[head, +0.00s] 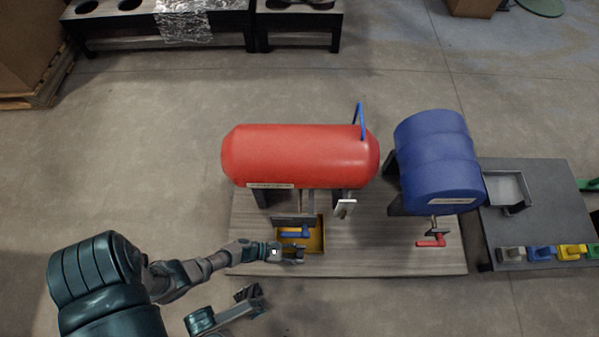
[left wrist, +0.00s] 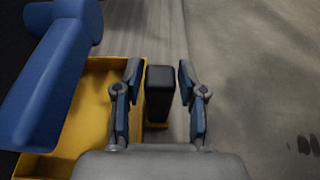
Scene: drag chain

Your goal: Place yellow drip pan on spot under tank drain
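The yellow drip pan (head: 317,239) lies on the wooden platform under the left part of the red tank (head: 300,155). It also shows in the left wrist view (left wrist: 92,112), with a dark upright handle block (left wrist: 159,92) at its right edge. My left gripper (head: 298,254) is at the pan's near edge. In the left wrist view its two fingers (left wrist: 158,98) are apart, one on each side of the handle, with visible gaps. A blue drain lever (head: 294,235) hangs over the pan and shows large in the left wrist view (left wrist: 48,85). The marked spot is not visible.
A blue tank (head: 438,160) with a red lever (head: 431,242) stands to the right on the same platform (head: 385,245). A dark table (head: 540,215) with several small coloured parts is beyond it. Black benches stand at the back. Open floor lies left.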

